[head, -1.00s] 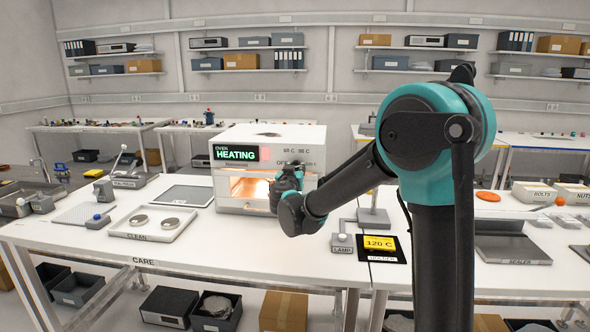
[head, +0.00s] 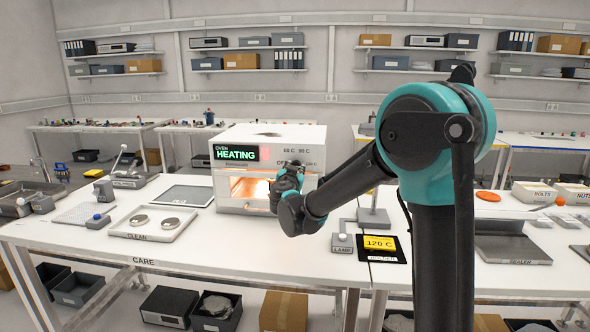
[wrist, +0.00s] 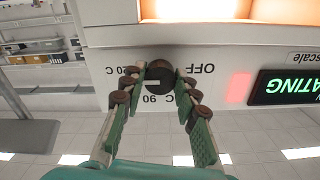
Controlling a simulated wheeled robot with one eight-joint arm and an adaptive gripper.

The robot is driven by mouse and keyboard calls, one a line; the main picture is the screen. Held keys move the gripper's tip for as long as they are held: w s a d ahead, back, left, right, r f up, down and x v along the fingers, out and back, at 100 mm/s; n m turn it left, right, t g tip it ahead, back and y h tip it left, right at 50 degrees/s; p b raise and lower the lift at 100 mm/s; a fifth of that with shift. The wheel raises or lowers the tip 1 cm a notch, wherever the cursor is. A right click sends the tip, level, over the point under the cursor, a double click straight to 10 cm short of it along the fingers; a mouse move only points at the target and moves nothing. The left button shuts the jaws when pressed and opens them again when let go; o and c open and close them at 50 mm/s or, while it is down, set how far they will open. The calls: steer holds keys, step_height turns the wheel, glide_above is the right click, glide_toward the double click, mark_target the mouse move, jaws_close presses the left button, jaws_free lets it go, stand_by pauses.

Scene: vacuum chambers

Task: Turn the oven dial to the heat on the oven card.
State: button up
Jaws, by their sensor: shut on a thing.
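The white oven (head: 228,190) stands on the bench with a lit window and a green HEATING display. The oven card (head: 379,243) lies to its right and reads 120 C on yellow. My gripper (wrist: 161,72) is shut on the dark round oven dial (wrist: 160,82) on the oven front, one finger on each side. In the wrist view, which is upside down, OFF is right of the dial, 90 C below and 120 C left, partly covered. A short pale mark on the dial lies towards the 120 C side. In the head view my wrist hides the dial.
A lamp (head: 342,240) stands between the oven and the card. A tray (head: 155,224) with two metal discs and a dark flat plate (head: 187,196) lie left of the oven. The bench in front of the oven is clear.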

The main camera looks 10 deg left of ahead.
steer(key=o, duration=1.2)
steer(key=shift+c, duration=0.2)
steer(key=s, duration=1.2)
steer(key=shift+a, duration=0.15)
